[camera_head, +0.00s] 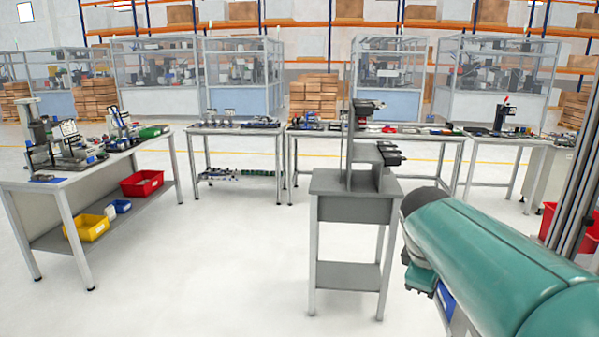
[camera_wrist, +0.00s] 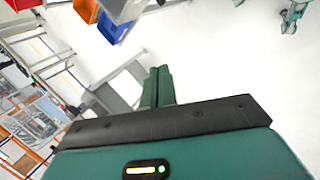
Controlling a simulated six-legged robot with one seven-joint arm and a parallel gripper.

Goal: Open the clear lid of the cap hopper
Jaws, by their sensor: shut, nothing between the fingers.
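My gripper (camera_wrist: 157,88) shows in the wrist view as two green fingers side by side, shut with nothing between them. White floor and a grey metal frame (camera_wrist: 125,80) lie beyond the fingers. In the head view my teal arm fills the lower right, and the fingertips cannot be made out there. I cannot pick out the cap hopper or its clear lid for certain in either view; the machines on the benches are too small to tell, and my arm hides part of the right side.
A grey stand (camera_head: 355,205) with an upright fixture is just left of my arm. A workbench (camera_head: 62,190) with machines is at left; a red bin (camera_head: 142,183) and a yellow bin (camera_head: 86,228) sit on its lower shelf. Benches line the back. The floor between is clear.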

